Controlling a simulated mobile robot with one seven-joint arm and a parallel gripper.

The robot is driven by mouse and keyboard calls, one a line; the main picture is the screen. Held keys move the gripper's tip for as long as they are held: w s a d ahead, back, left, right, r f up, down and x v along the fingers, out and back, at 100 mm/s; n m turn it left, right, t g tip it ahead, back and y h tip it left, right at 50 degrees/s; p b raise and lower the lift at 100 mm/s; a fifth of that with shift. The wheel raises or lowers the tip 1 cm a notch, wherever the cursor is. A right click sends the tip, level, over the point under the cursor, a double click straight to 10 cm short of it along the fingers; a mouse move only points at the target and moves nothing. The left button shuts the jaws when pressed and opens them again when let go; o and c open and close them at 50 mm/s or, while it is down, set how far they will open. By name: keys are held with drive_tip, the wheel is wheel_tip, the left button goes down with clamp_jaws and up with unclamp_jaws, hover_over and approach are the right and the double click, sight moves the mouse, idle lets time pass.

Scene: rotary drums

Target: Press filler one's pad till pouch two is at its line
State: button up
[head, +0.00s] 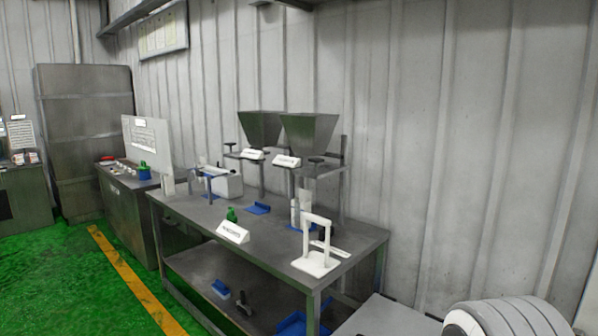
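Two grey funnel-shaped hoppers of the fillers, the left one (258,128) and the right one (308,138), stand side by side at the back of a dark metal table (190,208). Each has a white label, too small to read, so I cannot tell which is filler one. Small dark knobs or pads (316,159) show beside the hoppers. A pale upright item (305,198), possibly a pouch, is under the right hopper above a blue piece. Its line and fill level cannot be made out. My gripper is not in view.
A white arch-shaped stand (316,255) is at the table's front right corner. A white sign (233,232) and a green item (231,214) are at the front edge. A blue tray (258,208) lies mid-table. Another bench (130,200) is at left; green floor is open there.

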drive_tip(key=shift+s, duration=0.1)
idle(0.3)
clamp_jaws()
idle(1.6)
